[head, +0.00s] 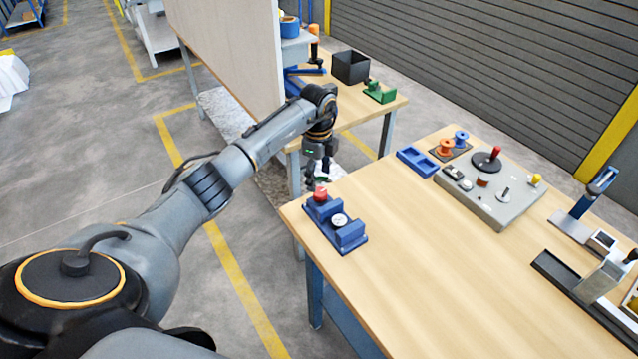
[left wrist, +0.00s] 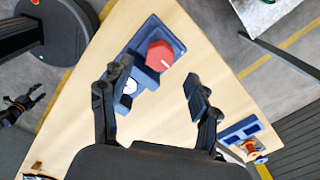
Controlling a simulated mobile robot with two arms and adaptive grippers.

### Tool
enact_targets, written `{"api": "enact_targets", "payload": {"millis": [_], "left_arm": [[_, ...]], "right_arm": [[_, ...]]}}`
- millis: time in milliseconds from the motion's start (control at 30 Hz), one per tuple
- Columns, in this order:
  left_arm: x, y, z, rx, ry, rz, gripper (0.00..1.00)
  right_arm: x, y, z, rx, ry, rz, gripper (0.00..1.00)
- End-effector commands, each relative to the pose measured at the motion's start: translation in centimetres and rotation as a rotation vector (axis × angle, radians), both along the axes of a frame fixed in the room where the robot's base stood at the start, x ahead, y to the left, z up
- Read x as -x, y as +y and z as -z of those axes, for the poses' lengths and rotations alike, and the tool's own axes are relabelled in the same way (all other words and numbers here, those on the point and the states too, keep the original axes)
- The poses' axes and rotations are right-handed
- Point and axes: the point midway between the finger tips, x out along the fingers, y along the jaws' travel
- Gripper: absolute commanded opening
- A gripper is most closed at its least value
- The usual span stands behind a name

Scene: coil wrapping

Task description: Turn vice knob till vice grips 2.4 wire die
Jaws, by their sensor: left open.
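The blue vice (head: 350,236) stands near the left corner of the wooden table. Its red knob (head: 320,194) is at the far-left end, and the round white-faced wire die (head: 340,220) sits between the blue blocks. My left gripper (head: 318,168) is above and just behind the knob in the head view. In the left wrist view my left gripper (left wrist: 151,78) is open and empty, with the red knob (left wrist: 160,56) ahead between its fingers and the die (left wrist: 130,86) partly hidden by one finger. Whether the die is gripped cannot be told. My right gripper (left wrist: 24,103) looks open, far left, beyond the table edge.
A blue tray (head: 418,162), a grey board (head: 510,205) with several fittings, and orange and blue spools stand farther back. A blue-handled device (head: 595,190) is at the right. The table's front middle is clear. A second table (head: 375,112) stands behind.

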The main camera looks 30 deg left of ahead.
Motion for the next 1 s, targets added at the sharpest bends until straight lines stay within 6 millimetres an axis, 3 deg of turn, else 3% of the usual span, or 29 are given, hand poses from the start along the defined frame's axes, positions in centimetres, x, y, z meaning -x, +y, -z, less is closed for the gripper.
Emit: {"api": "enact_targets", "payload": {"millis": [300, 700, 967, 1000], "left_arm": [[-0.2, 0.0, 4.7, 0.001, 0.000, 0.000, 0.61], [-0.2, 0.0, 5.5, 0.000, -0.002, 0.002, 0.61], [-0.2, 0.0, 5.5, 0.000, -0.001, 0.001, 0.08], [-0.2, 0.0, 5.5, -0.001, -0.001, 0.001, 0.07]], "right_arm": [[0.0, -0.3, -1.3, 0.003, 0.000, -0.001, 0.58], [0.0, -0.4, -1.4, 0.005, 0.000, -0.002, 0.58], [0.0, -0.4, -1.4, 0.005, 0.000, -0.002, 0.58], [0.0, -0.4, -1.4, 0.005, 0.000, -0.002, 0.58]]}}
